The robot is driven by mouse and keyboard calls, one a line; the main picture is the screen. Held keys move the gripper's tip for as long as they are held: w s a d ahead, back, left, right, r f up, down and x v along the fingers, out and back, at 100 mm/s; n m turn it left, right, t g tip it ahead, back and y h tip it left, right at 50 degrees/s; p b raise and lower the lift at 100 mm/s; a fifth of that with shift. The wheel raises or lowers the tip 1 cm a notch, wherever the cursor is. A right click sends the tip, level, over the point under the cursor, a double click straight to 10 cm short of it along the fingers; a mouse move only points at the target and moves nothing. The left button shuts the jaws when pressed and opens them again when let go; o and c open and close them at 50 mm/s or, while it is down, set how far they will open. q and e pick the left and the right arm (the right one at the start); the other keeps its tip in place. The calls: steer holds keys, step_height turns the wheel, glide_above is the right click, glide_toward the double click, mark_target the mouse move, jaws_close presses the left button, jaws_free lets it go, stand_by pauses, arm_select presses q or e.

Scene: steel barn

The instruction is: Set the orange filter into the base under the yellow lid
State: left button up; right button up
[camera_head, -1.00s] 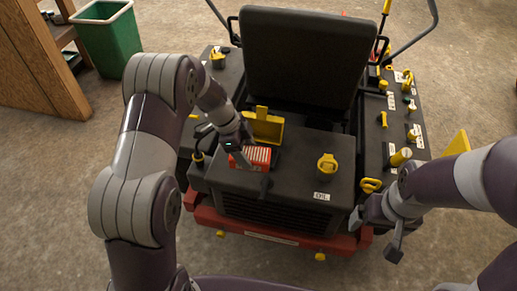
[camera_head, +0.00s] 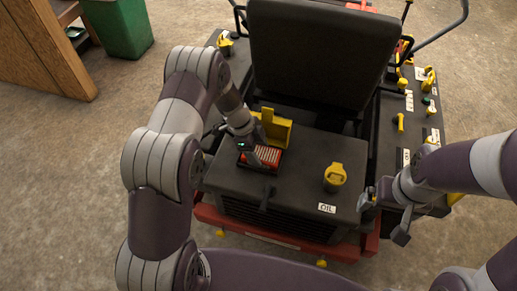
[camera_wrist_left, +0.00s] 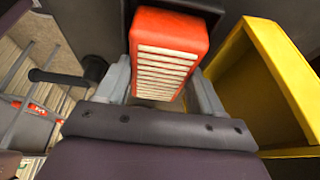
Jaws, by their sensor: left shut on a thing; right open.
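The orange filter (camera_head: 266,155), with pale pleats, is held in my left gripper (camera_head: 250,150) at the open black base (camera_head: 258,170) on the machine's hood. The base's dark rim shows around the filter's near side; how deep the filter sits is hard to tell. The yellow lid (camera_head: 277,131) stands open behind it. In the left wrist view the filter (camera_wrist_left: 168,55) is between the two grey fingers (camera_wrist_left: 160,88), with the yellow lid (camera_wrist_left: 270,85) to the right. My right gripper (camera_head: 384,214) is open and empty beside the hood's right edge.
A yellow oil cap (camera_head: 335,176) stands right of the base, behind an OIL label (camera_head: 327,208). The black seat (camera_head: 318,52) rises behind the lid. Side consoles carry yellow levers and caps (camera_head: 401,122). A green bin (camera_head: 118,27) stands on the floor at far left.

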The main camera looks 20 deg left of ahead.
arm_select(q)
steer(key=shift+s+f, duration=0.1)
steer(key=o, duration=0.9)
steer(key=shift+r, duration=0.35)
steer(key=v, duration=1.2)
steer(key=s+r+n+y, duration=0.1)
steer(key=s+r+n, duration=0.1)
steer(key=s+n, duration=0.4)
steer(key=s+r+n+t+y, duration=0.1)
steer(key=s+n+y, duration=0.1)
steer(key=s+n, duration=0.4)
steer(key=s+r+n+y, duration=0.1)
steer(key=s+r+n, duration=0.1)
steer(key=s+n, duration=0.4)
steer(key=shift+s+d+r+t+b, duration=0.3)
steer(key=shift+s+d+r+b, duration=0.1)
steer(key=shift+s, duration=0.25)
